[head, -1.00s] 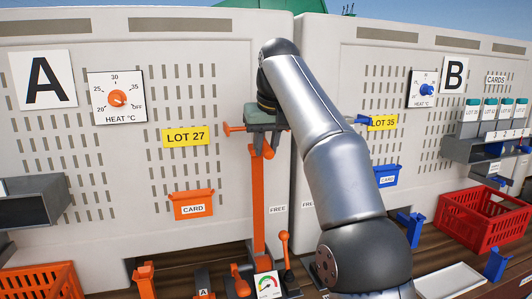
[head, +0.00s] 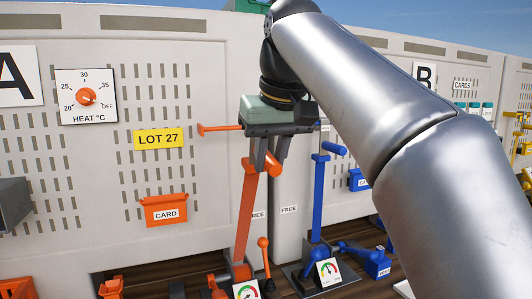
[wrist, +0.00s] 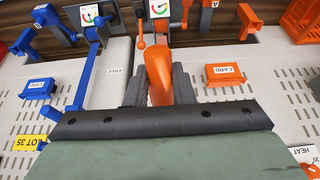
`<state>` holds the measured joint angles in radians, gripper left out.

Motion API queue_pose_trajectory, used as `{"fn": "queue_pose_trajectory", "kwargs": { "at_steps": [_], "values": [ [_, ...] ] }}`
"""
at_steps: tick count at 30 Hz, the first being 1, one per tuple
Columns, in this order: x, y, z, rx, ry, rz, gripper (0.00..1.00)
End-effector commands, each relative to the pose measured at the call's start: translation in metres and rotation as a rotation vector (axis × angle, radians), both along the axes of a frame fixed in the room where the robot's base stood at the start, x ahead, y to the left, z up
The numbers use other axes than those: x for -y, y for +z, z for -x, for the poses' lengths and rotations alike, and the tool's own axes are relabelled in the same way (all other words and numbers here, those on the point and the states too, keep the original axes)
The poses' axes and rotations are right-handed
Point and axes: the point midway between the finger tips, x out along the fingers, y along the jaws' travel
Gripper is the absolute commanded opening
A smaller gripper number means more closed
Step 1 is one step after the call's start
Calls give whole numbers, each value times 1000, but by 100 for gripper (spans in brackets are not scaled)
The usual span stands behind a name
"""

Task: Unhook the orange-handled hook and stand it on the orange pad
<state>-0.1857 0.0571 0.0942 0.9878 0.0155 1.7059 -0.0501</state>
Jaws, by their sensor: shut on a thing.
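My gripper (head: 267,160) is shut around an orange handle at the top of a tall orange post (head: 244,215). In the wrist view the rounded orange handle (wrist: 158,72) sits between the two dark fingers (wrist: 160,88). The post runs down to a base beside a gauge (head: 246,290). A separate orange bar (head: 218,128) sticks out at the wall left of my gripper; its right end is hidden behind the gripper. I cannot tell which orange part is the hook, and I cannot make out the orange pad.
A similar blue post (head: 318,195) stands to the right on a dark base with its own gauge (head: 329,271). An orange card bin (head: 165,210) hangs on the slotted wall. A short orange lever (head: 264,258) rises beside the orange post. My arm covers the right side.

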Motion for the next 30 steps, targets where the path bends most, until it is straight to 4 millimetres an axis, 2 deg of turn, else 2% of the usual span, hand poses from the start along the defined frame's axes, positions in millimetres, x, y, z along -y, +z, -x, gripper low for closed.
{"fn": "queue_pose_trajectory", "kwargs": {
  "at_steps": [1,7,14,30],
  "values": [
    [-1,21,-1,0,2,0,0],
    [-3,39,-7,1,2,0,0],
    [-3,39,-8,2,1,0,0],
    [7,38,21,3,1,-1,0]
  ]
}}
